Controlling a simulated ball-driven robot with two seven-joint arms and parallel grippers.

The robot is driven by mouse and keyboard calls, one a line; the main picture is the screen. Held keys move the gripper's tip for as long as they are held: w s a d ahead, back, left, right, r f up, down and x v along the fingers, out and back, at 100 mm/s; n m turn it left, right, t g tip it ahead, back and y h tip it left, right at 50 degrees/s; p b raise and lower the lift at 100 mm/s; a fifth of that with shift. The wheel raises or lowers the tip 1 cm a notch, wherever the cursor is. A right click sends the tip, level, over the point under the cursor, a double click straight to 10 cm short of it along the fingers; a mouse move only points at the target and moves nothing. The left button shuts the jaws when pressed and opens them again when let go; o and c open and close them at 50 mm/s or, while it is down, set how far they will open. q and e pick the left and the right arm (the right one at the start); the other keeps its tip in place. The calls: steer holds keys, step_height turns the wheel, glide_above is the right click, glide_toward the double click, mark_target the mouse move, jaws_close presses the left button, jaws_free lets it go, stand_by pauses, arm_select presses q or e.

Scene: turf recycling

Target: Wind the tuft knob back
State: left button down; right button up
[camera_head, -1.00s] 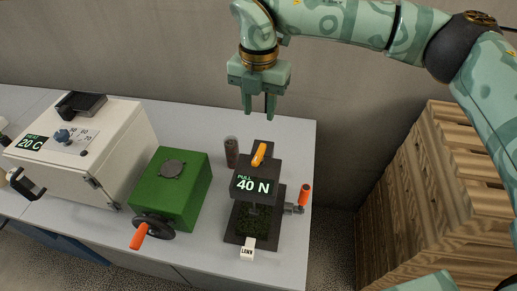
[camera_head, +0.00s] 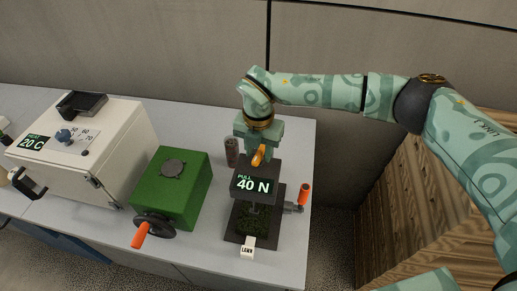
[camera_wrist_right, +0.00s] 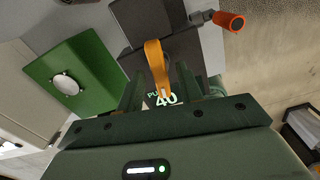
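The dark pull tester (camera_head: 245,185) stands on the bench, its display reading "PULL 40 N". An orange knob (camera_head: 258,155) is on its top, and an orange-handled crank (camera_head: 304,194) is on its right side. No label shows which one is the tuft knob. My right gripper (camera_head: 256,146) is just over the tester's top. In the right wrist view it is open, with the top orange knob (camera_wrist_right: 154,62) between its fingers and gaps on both sides. The crank handle (camera_wrist_right: 229,21) also shows there, beyond the fingers. My left gripper is not in view.
A green box (camera_head: 175,190) with an orange-handled wheel stands left of the tester. A white heater box (camera_head: 95,150) reading 20 C is farther left. A dark cylinder (camera_head: 231,151) stands close behind the tester. A white "LAWN" tag (camera_head: 248,250) is at its front.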

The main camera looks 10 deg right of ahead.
jaws_close()
steer(key=shift+r+n, duration=0.1)
steer(key=shift+n, duration=0.2)
